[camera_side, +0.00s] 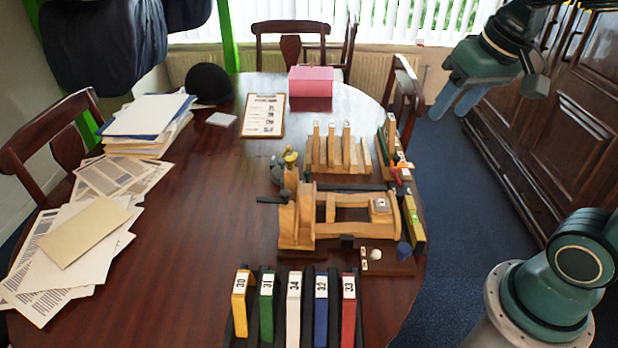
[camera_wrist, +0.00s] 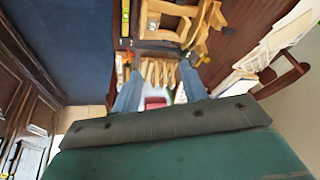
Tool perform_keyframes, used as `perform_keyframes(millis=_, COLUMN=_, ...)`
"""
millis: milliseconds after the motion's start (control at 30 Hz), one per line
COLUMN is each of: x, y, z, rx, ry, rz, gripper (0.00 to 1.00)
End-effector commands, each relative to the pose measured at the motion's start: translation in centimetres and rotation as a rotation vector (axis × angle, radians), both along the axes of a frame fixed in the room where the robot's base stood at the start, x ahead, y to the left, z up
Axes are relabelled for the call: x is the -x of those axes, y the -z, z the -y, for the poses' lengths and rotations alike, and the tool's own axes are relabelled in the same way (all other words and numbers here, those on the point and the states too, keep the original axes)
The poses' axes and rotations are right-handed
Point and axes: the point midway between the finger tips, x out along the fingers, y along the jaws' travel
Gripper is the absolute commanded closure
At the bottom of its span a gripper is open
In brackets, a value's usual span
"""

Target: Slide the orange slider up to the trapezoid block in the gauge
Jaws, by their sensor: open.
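My gripper (camera_side: 452,106) is open and empty, high to the right of the table in the side view. Its two blue fingers also show apart in the wrist view (camera_wrist: 161,88). A wooden frame (camera_side: 335,232) stands on the table's right half, with a small grey-topped, labelled block (camera_side: 380,206) at its right end. I cannot tell whether this frame is the gauge or that block the trapezoid block. A small orange-red piece (camera_side: 404,166) lies by the table's right edge, behind the frame. It may be the orange slider, but it is too small to be sure.
Behind the frame stands a wooden rack (camera_side: 338,165) with upright labelled slats. Several numbered coloured blocks, including a blue one (camera_side: 321,305), stand at the front. A yellow-ended bar (camera_side: 413,222) lies along the right edge. Papers (camera_side: 75,240) cover the left; the table's middle left is clear.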

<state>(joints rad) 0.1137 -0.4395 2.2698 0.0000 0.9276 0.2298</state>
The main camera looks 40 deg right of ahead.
Motion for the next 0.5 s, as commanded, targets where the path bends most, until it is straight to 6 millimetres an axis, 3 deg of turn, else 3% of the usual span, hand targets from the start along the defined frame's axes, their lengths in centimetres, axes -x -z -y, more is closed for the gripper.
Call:
perform_keyframes(millis=233, x=-5.0, y=0.2, z=2.8, rx=-0.057, ry=0.202, rz=-0.06, gripper=0.57)
perform_keyframes(millis=500, x=-10.0, y=1.8, z=6.5, rx=-0.114, ry=0.422, rz=-0.12, gripper=0.57)
